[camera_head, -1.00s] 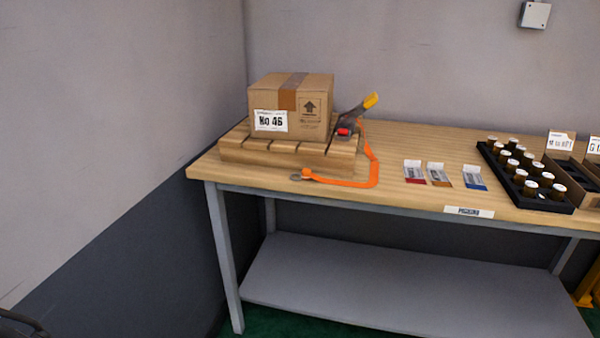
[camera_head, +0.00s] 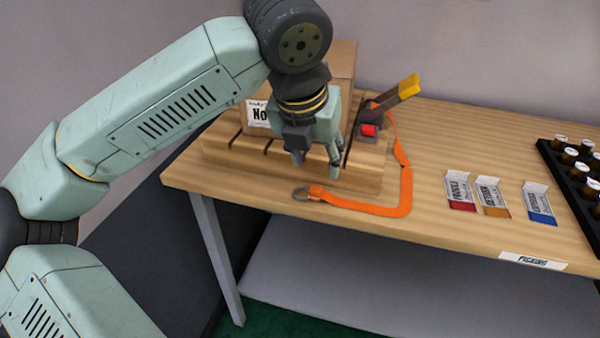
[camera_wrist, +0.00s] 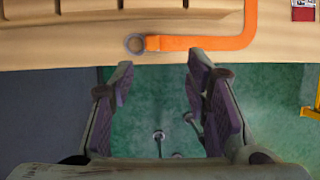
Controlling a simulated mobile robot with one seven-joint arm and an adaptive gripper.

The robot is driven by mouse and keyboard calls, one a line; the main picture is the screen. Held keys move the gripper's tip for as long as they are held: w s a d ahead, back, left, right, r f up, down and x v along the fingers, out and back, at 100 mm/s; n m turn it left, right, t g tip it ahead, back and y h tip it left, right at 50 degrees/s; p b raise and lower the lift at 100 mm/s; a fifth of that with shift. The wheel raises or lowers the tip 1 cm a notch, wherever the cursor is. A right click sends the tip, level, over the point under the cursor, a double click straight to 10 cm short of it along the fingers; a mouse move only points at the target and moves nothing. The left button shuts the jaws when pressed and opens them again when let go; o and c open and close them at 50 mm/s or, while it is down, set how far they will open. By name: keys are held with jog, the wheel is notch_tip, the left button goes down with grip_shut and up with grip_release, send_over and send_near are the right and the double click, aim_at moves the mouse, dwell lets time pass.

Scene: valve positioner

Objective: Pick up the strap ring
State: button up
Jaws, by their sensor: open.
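The strap ring (camera_head: 301,194) is a grey metal ring at the end of an orange strap (camera_head: 372,209). It lies on the bench top near the front edge, in front of the slatted wooden pallet. The wrist view shows the ring (camera_wrist: 134,43) beyond the fingertips, slightly left of the line between them, with the strap (camera_wrist: 205,43) running right from it. My gripper (camera_head: 317,170) is open and empty, above and apart from the ring. In the wrist view the fingers (camera_wrist: 158,75) have only floor between them.
A cardboard box (camera_head: 343,62) stands on the pallet (camera_head: 225,158), partly hidden by my arm. A ratchet buckle (camera_head: 386,105) with a yellow handle is at the pallet's right. Several cards (camera_head: 490,196) lie further right, before a black bottle tray (camera_head: 575,190).

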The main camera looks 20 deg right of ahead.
jog(key=p, duration=0.1)
send_over(315, 189)
jog(key=s+a, duration=0.1)
jog(key=s, duration=0.1)
jog(key=shift+y, duration=0.3)
jog(key=f, duration=0.5)
jog(key=shift+a, duration=0.2)
jog(key=shift+p+x, duration=1.05)
jog(key=shift+x, duration=1.8)
grip_shut()
